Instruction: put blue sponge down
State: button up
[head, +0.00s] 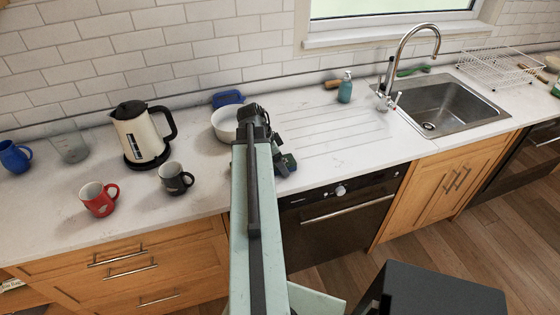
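My arm reaches forward over the counter, and my gripper (284,161) is at its far end, just above or at the counter's front part. It is small, dark and partly hidden by my arm, so I cannot tell whether its fingers are open or shut. A small dark blue-green patch shows at the gripper; I cannot tell whether it is a held sponge or part of the gripper. A blue object (228,97) lies on the counter by the back wall, behind the white bowl (224,124). I cannot tell whether it is a sponge.
On the counter (330,150) stand a kettle (140,130), a red mug (98,198), a dark mug (174,178), a blue mug (14,156) and a glass (68,143). A soap bottle (345,88) stands near the sink (440,105). The ribbed drainer is clear.

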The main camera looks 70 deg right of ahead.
jog(key=p+v, duration=1.1)
jog(key=v, duration=0.1)
jog(key=shift+r, duration=0.15)
jog(key=shift+s, duration=0.1)
